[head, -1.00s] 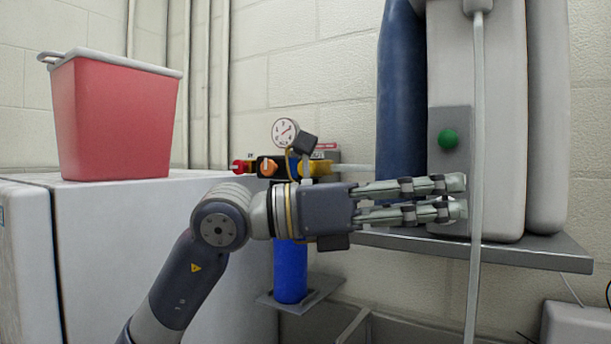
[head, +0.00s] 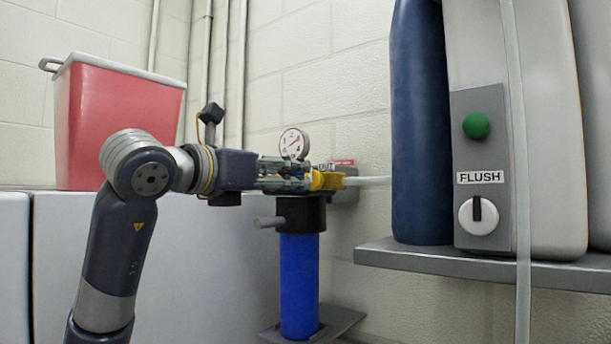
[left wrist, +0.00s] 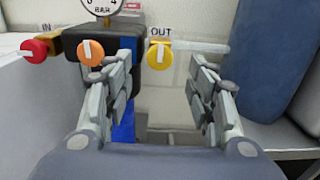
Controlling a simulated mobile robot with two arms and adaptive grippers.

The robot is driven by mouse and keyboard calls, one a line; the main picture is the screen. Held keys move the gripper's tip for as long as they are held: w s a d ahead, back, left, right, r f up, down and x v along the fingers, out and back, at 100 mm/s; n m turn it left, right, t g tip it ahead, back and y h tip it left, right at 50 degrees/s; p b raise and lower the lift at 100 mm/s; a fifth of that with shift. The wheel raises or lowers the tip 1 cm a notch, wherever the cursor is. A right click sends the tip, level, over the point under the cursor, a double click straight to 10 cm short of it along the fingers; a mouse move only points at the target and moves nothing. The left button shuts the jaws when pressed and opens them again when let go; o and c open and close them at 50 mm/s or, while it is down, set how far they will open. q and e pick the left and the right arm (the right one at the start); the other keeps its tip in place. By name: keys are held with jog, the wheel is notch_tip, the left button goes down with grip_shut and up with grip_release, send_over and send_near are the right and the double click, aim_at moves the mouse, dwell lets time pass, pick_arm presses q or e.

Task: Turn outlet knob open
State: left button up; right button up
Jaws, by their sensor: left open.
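The outlet knob is a yellow round knob with a pale bar, seen below the OUT label in the left wrist view (left wrist: 159,54). Its yellow fitting (head: 332,181) shows in the head view. My left gripper (head: 308,178) is at the filter head, and its fingers overlap the fitting there. In the left wrist view my left gripper (left wrist: 165,58) is open. The knob appears between its fingertips, nearer the left finger; contact cannot be told. An orange knob (left wrist: 91,53) and a red knob (left wrist: 34,50) by IN are to the left. My right gripper is not in view.
A blue filter housing (head: 299,285) hangs below the fitting, with a gauge (head: 293,144) above. A dark blue cylinder (head: 420,130) and a panel with a FLUSH knob (head: 479,215) stand on a shelf (head: 455,262) at right. A red bin (head: 115,125) stands at left.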

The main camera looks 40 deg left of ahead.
aim_at(316, 180)
pick_arm(q)
jog(key=w+p, duration=0.1)
jog(key=w, duration=0.5)
jog(key=shift+w+a, duration=0.4)
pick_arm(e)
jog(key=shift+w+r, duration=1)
pick_arm(q)
jog(key=shift+c, duration=0.2)
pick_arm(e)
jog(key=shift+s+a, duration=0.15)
pick_arm(q)
jog(key=c, duration=1)
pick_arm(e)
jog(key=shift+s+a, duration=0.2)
